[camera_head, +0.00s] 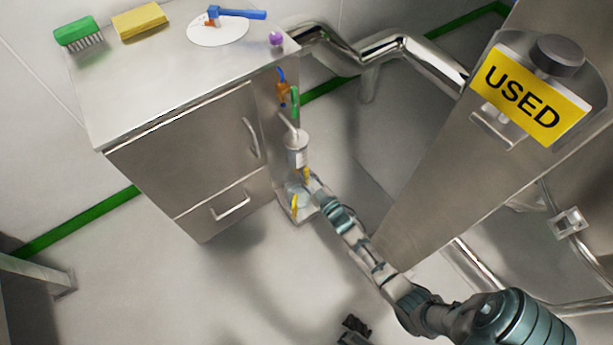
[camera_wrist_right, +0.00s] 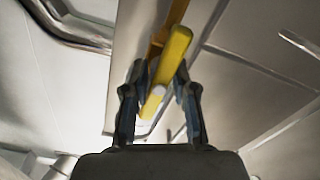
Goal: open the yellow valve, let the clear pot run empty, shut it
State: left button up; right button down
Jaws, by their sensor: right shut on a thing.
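My right gripper (camera_head: 315,189) reaches the side of the steel cabinet. In the right wrist view its two fingers (camera_wrist_right: 160,78) are shut on a bright yellow valve handle (camera_wrist_right: 173,55), which lies slanted between them. In the head view a bit of yellow on the valve (camera_head: 306,174) shows just above the fingers. A clear pot with a greyish top (camera_head: 297,158) is fixed above it; I cannot tell its liquid level. A clear vessel (camera_head: 299,194) stands below, partly behind the gripper. A dark part at the bottom edge, perhaps my left gripper (camera_head: 354,329), is cut off.
The cabinet (camera_head: 185,150) carries a green brush (camera_head: 77,33), a yellow sponge (camera_head: 140,21), a white disc (camera_head: 217,32) with a blue-handled tool and a purple knob (camera_head: 276,39). Orange and green fittings (camera_head: 288,92) sit above the pot. A large steel vessel labelled "USED" (camera_head: 530,95) stands right.

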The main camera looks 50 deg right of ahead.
jog(key=c, duration=1.9)
grip_release()
jog(key=n, duration=0.2)
jog(key=shift+d+f+n, duration=0.1)
jog(key=shift+f+n, duration=0.05)
jog(key=shift+n, duration=0.25)
jog(key=shift+o, duration=0.4)
jog(key=shift+n, duration=0.5)
jog(key=o, duration=1.2)
